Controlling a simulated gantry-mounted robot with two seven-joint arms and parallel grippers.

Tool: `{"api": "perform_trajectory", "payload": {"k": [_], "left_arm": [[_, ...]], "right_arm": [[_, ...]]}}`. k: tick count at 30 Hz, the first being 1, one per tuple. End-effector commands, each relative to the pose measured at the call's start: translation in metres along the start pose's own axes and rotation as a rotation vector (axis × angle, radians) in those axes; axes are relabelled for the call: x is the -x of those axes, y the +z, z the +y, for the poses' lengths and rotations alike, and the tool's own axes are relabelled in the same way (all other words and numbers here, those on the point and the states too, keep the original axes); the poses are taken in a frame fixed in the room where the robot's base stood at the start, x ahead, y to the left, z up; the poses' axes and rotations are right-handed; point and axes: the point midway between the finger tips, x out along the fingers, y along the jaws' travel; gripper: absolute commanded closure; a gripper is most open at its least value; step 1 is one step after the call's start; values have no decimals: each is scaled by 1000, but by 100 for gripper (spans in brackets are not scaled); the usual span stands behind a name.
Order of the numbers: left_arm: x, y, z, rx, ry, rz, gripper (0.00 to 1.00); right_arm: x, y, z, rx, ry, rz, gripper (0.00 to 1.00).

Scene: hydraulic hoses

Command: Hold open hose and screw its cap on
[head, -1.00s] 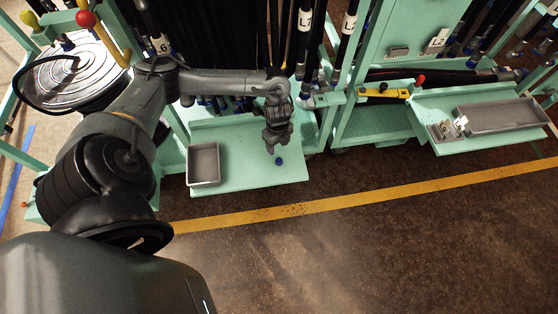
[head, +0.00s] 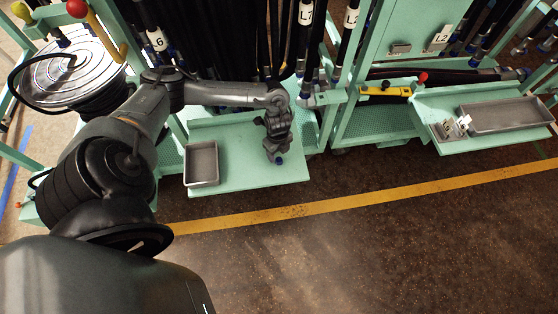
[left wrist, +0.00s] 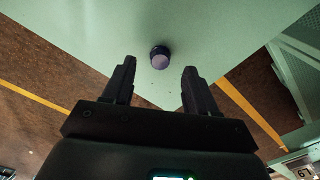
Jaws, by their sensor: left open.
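A small dark blue cap (head: 279,160) lies on the mint-green shelf (head: 235,178), near its front right part. In the left wrist view the cap (left wrist: 159,57) shows ahead of and between my two fingertips, apart from both. My left gripper (head: 277,152) is open and empty, pointing down just above the cap; its fingers (left wrist: 159,75) are spread in the left wrist view. Several black hoses with blue end fittings hang behind the shelf, one labelled L7 (head: 306,14). I cannot tell which is the open hose. My right gripper is not in view.
A grey tray (head: 187,163) sits at the shelf's left. To the right, another green shelf holds a long grey tray (head: 508,116) and small label tags (head: 452,128). A yellow tool (head: 385,91) lies between. The floor in front is clear.

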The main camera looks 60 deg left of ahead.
Motion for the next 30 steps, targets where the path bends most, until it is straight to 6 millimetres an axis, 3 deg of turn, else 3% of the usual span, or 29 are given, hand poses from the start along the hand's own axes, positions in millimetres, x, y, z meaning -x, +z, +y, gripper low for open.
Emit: {"api": "perform_trajectory", "payload": {"k": [3, 9, 21, 30], "left_arm": [[-20, 0, -1, 0, 1, 0, 42], [-41, 1, -1, 0, 0, -1, 42], [-42, 1, -1, -1, -1, -1, 44], [-42, 1, -1, -1, -1, -1, 90]], "right_arm": [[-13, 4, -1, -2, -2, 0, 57], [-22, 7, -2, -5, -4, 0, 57], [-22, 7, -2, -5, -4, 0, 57], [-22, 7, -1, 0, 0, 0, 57]]}}
